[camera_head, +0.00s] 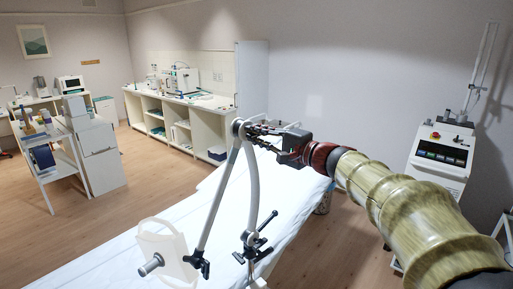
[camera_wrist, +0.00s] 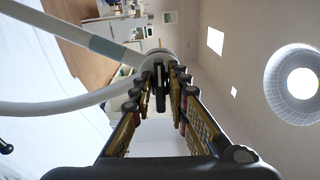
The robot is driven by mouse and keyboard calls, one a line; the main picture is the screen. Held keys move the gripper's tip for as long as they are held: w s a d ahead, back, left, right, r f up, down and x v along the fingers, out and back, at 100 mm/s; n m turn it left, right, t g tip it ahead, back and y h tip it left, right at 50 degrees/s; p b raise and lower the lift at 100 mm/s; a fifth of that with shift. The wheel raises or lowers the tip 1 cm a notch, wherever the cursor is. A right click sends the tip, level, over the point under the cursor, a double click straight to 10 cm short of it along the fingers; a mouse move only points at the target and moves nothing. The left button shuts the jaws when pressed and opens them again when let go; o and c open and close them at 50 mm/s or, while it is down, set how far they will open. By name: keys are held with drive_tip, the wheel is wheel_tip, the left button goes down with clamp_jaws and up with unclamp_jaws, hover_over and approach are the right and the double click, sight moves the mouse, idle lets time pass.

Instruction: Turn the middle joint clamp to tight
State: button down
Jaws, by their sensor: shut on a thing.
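The middle joint clamp (camera_head: 238,128) is at the top elbow of a jointed grey and white support arm that stands by the couch. In the wrist view its dark handle (camera_wrist: 160,88) lies between my fingers, with the round pale joint behind it. My gripper (camera_head: 256,131) reaches in from the right and is shut on the handle; it also shows in the wrist view (camera_wrist: 162,72). The fingers hide part of the clamp, so its exact turn is hard to read.
The couch (camera_head: 110,258) with a white sheet lies below. Lower clamps with black handles (camera_head: 198,266) and a white pad (camera_head: 165,248) hang on the support arm. A white device (camera_head: 440,150) stands at right. Counters (camera_head: 180,110) line the back wall.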

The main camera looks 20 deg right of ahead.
drive_tip(key=shift+f+n+b, duration=0.1)
drive_tip(key=shift+n+b, duration=0.2)
drive_tip(key=shift+b, duration=0.3)
drive_tip(key=c, duration=1.7)
unclamp_jaws()
drive_tip(key=v, duration=1.2)
